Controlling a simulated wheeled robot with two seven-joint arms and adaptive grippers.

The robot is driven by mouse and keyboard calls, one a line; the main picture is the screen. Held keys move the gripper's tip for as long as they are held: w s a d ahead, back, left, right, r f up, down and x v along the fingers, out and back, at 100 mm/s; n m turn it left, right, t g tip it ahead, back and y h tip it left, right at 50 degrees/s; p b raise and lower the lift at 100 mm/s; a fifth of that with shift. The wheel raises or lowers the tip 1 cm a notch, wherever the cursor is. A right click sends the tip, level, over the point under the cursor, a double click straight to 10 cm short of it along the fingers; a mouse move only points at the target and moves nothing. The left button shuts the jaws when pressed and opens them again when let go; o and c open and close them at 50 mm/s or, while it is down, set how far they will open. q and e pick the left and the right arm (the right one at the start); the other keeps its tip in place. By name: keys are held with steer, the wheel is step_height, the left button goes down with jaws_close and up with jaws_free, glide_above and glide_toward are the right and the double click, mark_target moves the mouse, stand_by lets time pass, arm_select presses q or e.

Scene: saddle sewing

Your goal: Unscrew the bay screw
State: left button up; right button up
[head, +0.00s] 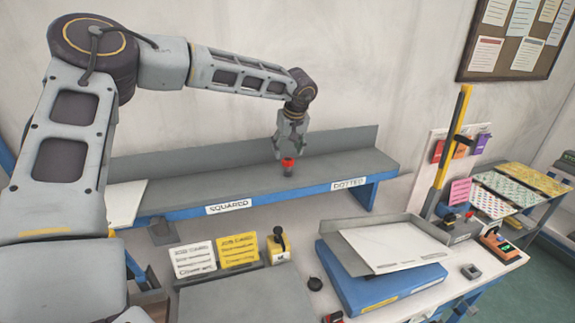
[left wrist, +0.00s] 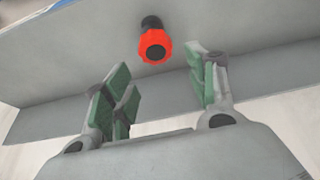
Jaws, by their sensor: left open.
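The bay screw, with a red head and a dark lower part, stands on the grey shelf (head: 240,180) and shows in the head view (head: 288,165). In the left wrist view the screw (left wrist: 154,46) has a red ribbed head with a dark centre. My left gripper (head: 290,150) is just above the screw in the head view. In the left wrist view its green-padded fingers (left wrist: 160,85) are spread apart, with nothing between them, and the screw is beyond the fingertips. I cannot tell whether a finger touches it. My right gripper is not in view.
The shelf carries the labels SQUARED (head: 229,207) and DOTTED (head: 349,184) and has a raised back wall. Below it are a yellow card (head: 238,250), a blue binder (head: 375,285) and a grey tray with papers (head: 395,247). A yellow post (head: 452,140) stands at right.

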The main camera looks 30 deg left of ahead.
arm_select(q)
steer(key=shift+m, duration=0.3)
steer(key=shift+m+t+h+p, duration=0.4)
steer(key=shift+m+h+p, duration=0.1)
steer(key=shift+m, duration=0.8)
steer(key=shift+o, duration=0.5)
